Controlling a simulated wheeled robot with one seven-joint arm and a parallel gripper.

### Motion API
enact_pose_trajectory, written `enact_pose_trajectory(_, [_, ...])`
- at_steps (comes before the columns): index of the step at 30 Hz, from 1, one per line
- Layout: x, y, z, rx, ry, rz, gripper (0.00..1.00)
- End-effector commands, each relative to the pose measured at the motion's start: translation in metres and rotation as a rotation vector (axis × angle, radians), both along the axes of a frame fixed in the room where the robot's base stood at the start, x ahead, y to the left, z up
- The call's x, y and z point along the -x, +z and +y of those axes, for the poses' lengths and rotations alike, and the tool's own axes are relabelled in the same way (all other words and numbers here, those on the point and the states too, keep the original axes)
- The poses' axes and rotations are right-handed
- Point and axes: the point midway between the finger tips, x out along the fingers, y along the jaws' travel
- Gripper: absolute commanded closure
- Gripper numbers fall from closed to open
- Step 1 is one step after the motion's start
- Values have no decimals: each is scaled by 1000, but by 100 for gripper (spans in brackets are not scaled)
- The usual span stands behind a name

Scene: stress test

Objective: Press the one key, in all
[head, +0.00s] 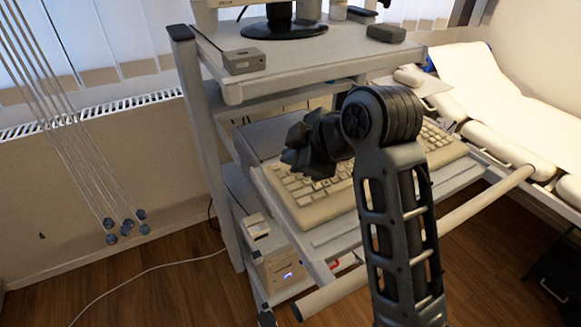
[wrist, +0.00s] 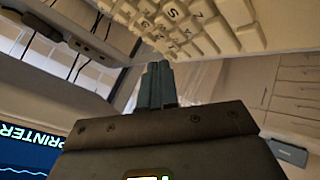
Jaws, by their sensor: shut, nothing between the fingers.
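The cream keyboard (head: 318,208) lies on the pull-out shelf of a grey cart. My gripper (head: 296,158) is over the left part of the keyboard and hides some of its keys. In the wrist view my gripper (wrist: 157,70) is shut and empty, with its fingertips close to the keys of the keyboard (wrist: 215,38), which appears upside down at the top. A key marked S (wrist: 174,13) can be read there. I cannot tell whether the fingertips touch a key, and I cannot pick out which key is the one key.
A monitor stand (head: 284,28) and a small grey box (head: 243,61) are on the cart's top shelf. A handle bar (head: 480,208) runs along the cart's front. A padded couch (head: 515,90) stands at the right. Hanging cords with blue ends (head: 125,226) are at the left.

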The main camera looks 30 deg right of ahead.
Motion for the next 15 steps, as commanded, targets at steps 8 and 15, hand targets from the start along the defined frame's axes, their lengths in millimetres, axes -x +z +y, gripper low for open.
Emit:
enact_pose_trajectory(8, [0,8,0,0,0,0,100])
enact_pose_trajectory(15, [0,28,0,0,1,1,100])
